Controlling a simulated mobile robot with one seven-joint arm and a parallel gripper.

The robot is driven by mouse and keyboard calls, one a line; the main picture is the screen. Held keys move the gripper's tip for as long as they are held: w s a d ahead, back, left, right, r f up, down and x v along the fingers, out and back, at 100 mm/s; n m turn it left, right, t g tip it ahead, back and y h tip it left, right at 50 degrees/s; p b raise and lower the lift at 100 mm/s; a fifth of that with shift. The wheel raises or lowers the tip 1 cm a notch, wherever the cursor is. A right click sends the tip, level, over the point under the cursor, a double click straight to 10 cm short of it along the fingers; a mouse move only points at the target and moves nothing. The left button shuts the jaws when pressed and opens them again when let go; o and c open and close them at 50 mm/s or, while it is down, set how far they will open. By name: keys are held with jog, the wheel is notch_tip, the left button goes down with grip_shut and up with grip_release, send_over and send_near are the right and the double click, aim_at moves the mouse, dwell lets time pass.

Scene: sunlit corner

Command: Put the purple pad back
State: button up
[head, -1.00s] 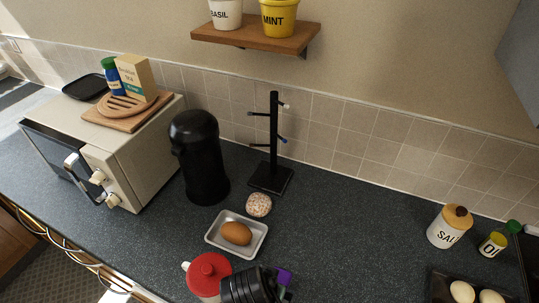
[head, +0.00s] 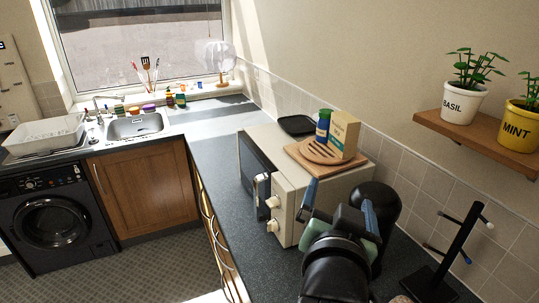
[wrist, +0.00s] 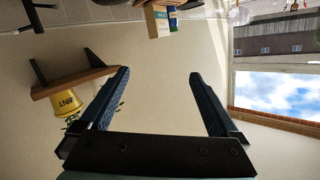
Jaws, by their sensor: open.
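My gripper (head: 340,205) is raised in front of the microwave and the black canister, with its fingers pointing up. It is open, and the wrist view shows nothing between its two dark blue fingers (wrist: 160,75). A small purple item (head: 149,107) sits at the back edge of the sink, far left of my gripper; it is too small to tell whether it is the purple pad. No purple thing shows in the wrist view.
The microwave (head: 287,205) carries a wooden board (head: 334,169), a box (head: 343,135) and a blue bottle (head: 323,128). A black canister (head: 379,203) and mug tree (head: 452,250) stand right. The sink (head: 137,126) is at the back left; the counter before it (head: 212,142) is clear.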

jog(key=s+a+r+n+t+y, duration=0.1)
jog(key=s+a+r+t, duration=0.3)
jog(key=r, duration=0.6)
jog(key=s+a+r+n+t+y, duration=0.2)
jog(key=s+a+r+n+t, duration=0.1)
jog(key=r, duration=0.7)
jog(key=s+a+r+n+t+y, duration=0.1)
jog(key=s+a+r+t, duration=0.4)
jog(key=r, duration=0.6)
jog(key=shift+s+n+y, duration=0.15)
jog(key=shift+n+y, duration=0.25)
jog(key=shift+n, duration=0.4)
notch_tip(320, 180, down, 5)
jog(key=b, duration=0.4)
jog(key=shift+b, duration=0.4)
